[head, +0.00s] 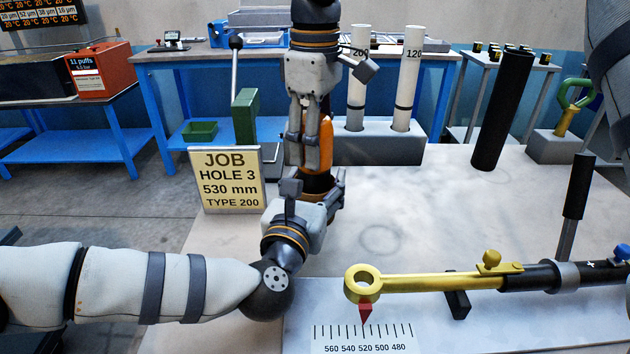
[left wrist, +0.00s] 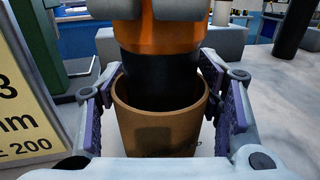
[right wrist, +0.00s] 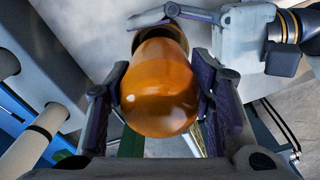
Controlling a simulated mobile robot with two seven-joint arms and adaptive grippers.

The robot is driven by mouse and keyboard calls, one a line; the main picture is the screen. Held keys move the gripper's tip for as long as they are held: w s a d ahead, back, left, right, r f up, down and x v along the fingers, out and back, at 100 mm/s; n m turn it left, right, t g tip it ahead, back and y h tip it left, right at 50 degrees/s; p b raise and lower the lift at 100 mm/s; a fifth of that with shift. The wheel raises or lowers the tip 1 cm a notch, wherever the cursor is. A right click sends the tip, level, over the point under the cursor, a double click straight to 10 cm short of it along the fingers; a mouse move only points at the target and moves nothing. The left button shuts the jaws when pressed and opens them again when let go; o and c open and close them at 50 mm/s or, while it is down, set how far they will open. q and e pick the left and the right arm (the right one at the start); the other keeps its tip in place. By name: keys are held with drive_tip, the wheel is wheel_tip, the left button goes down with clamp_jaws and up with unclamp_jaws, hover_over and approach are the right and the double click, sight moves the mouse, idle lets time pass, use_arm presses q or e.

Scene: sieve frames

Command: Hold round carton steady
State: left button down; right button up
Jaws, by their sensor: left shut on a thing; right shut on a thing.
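The round carton (left wrist: 160,135) is a brown, open-topped cylinder standing upright in the left wrist view. My left gripper (left wrist: 162,108) is shut around its sides; in the head view this gripper (head: 312,200) hides most of it. An orange, glossy, rounded object (head: 325,142) with a dark lower part is above the carton. Its dark end is inside the carton's mouth in the left wrist view (left wrist: 165,42). My right gripper (head: 310,150) is shut on the orange object, which fills the jaws in the right wrist view (right wrist: 160,95). The carton's base is hidden.
A job sign (head: 230,182) stands just left of the carton. Behind are a green block (head: 246,115) and a grey stand (head: 378,148) with white tubes. A yellow ring-ended gauge (head: 430,283) lies at front right over a scale plate. The table's middle right is clear.

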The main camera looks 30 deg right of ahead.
use_arm(q)
drive_tip(key=shift+f, duration=0.1)
use_arm(e)
drive_tip(key=shift+r, duration=2.3)
use_arm(q)
drive_tip(key=shift+c, duration=2)
unclamp_jaws()
drive_tip(key=v, duration=1.2)
